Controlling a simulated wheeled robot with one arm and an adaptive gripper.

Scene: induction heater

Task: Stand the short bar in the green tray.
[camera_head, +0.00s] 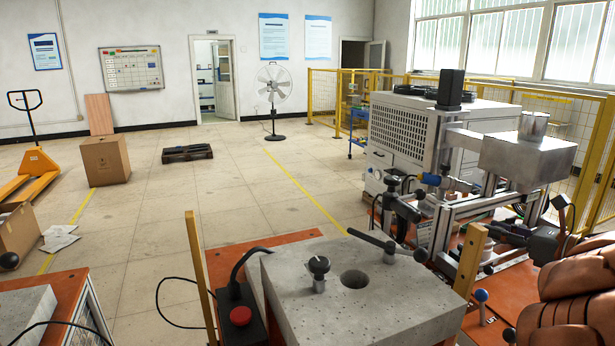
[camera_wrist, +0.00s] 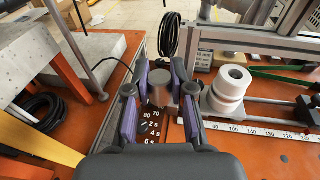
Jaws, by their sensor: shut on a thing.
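My gripper (camera_wrist: 160,98) is shut on a short grey bar (camera_wrist: 160,80). In the wrist view the bar is upright, its round end facing the camera, between the two purple-padded fingers. A dark panel with printed numbers (camera_wrist: 150,127) shows below and between the fingers. In the head view my gripper (camera_head: 510,235) is at the right, in among the heater's frame, and the bar cannot be made out there.
A white flanged cylinder (camera_wrist: 230,85) stands right of my gripper, near a rod and a white scale (camera_wrist: 270,132). A grey block with a hole (camera_head: 390,300), a lever (camera_head: 372,241) and a red button (camera_head: 241,315) are at the front.

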